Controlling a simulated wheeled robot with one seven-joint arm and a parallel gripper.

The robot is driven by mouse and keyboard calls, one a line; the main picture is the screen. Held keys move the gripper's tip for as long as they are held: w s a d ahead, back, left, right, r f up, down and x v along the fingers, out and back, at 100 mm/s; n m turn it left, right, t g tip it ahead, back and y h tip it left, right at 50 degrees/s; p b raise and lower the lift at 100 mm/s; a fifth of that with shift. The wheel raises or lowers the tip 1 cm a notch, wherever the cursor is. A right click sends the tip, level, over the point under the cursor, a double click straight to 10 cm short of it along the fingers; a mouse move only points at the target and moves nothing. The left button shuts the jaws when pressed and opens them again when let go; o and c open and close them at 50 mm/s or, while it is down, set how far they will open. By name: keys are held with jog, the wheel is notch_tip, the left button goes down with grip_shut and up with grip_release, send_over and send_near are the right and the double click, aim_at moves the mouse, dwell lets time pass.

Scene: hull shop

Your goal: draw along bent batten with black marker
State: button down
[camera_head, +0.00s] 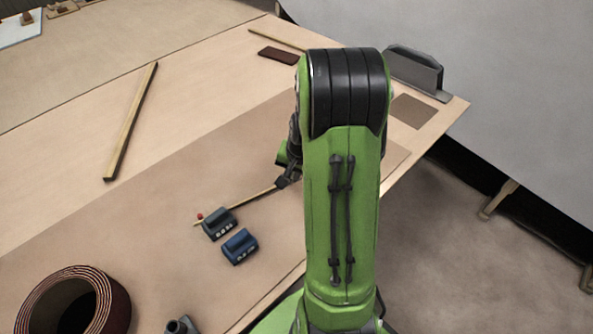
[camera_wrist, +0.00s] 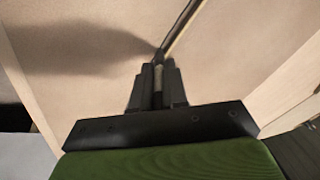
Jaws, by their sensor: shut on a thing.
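A thin batten (camera_head: 252,197) lies on the brown sheet, its left end by a red pin (camera_head: 199,217). A dark blue weight (camera_head: 219,226) sits against or on the batten near that end; I cannot tell which. A second blue weight (camera_head: 240,247) stands apart, nearer me. The batten runs to my gripper (camera_head: 285,178), partly hidden behind my green arm. In the wrist view, my gripper (camera_wrist: 158,68) is shut low over the sheet, and the batten (camera_wrist: 182,27) leads away from its fingertips. The fingers appear closed on its end. I cannot make out the black marker.
A long dark-edged bar (camera_head: 132,120) lies at the left. A brown block (camera_head: 279,56) and a thin stick lie at the back. A coiled strip roll (camera_head: 72,303) stands at the front left. A grey metal holder (camera_head: 414,72) stands at the table's right edge.

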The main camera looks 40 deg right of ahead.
notch_tip(320, 180, up, 13)
jog(key=p, duration=1)
dwell(0.5)
